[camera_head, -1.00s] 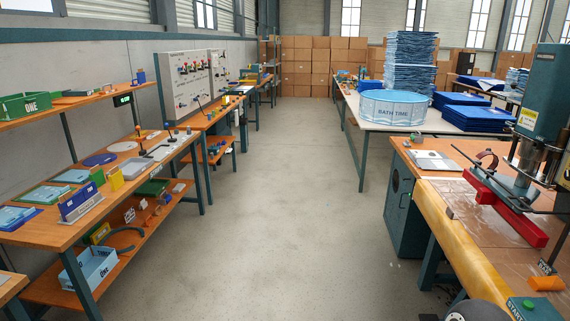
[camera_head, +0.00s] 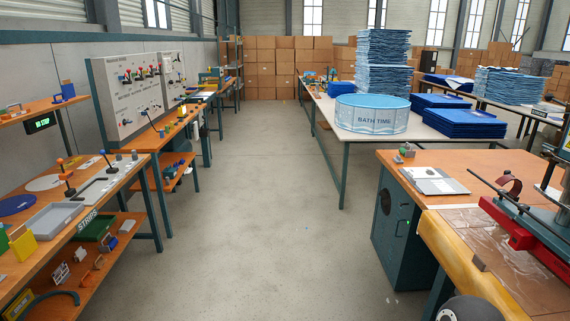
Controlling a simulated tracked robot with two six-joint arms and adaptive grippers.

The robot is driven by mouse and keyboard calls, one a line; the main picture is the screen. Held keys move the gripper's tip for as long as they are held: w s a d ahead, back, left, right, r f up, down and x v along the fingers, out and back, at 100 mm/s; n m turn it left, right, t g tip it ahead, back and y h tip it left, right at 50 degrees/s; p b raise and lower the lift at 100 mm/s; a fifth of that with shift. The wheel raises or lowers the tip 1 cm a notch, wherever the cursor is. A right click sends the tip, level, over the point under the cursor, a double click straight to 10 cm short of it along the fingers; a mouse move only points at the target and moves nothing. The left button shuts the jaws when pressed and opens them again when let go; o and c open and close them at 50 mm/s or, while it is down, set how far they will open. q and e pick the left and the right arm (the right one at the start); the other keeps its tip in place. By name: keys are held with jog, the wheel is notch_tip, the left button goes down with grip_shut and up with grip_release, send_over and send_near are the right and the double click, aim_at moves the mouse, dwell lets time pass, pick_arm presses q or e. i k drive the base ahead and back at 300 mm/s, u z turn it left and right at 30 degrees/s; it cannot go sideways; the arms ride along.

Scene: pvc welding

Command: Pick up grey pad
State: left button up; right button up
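No single thing is clearly the grey pad. A light grey flat rectangular item (camera_head: 433,181) with a printed dark patch lies on the right workbench (camera_head: 470,160). A grey tray (camera_head: 52,220) sits near the front edge of the left workbench. Neither of my grippers shows in this view.
A wide clear concrete floor (camera_head: 230,210) runs between the benches. A table with a blue tub (camera_head: 372,114) and blue stacks (camera_head: 383,62) stands ahead on the right. A red-bedded machine (camera_head: 527,237) is at the right. Cardboard boxes (camera_head: 285,65) line the back.

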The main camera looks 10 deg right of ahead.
aim_at(398, 160)
jog(key=z, duration=0.3)
jog(key=i, duration=1.4)
jog(key=z, duration=0.6)
jog(key=i, duration=0.9)
jog(key=z, duration=0.35)
jog(key=k, duration=1.05)
jog(key=u, duration=0.7)
jog(key=i, duration=1.35)
jog(key=u, duration=0.6)
jog(key=i, duration=1.4)
jog(key=z, duration=0.1)
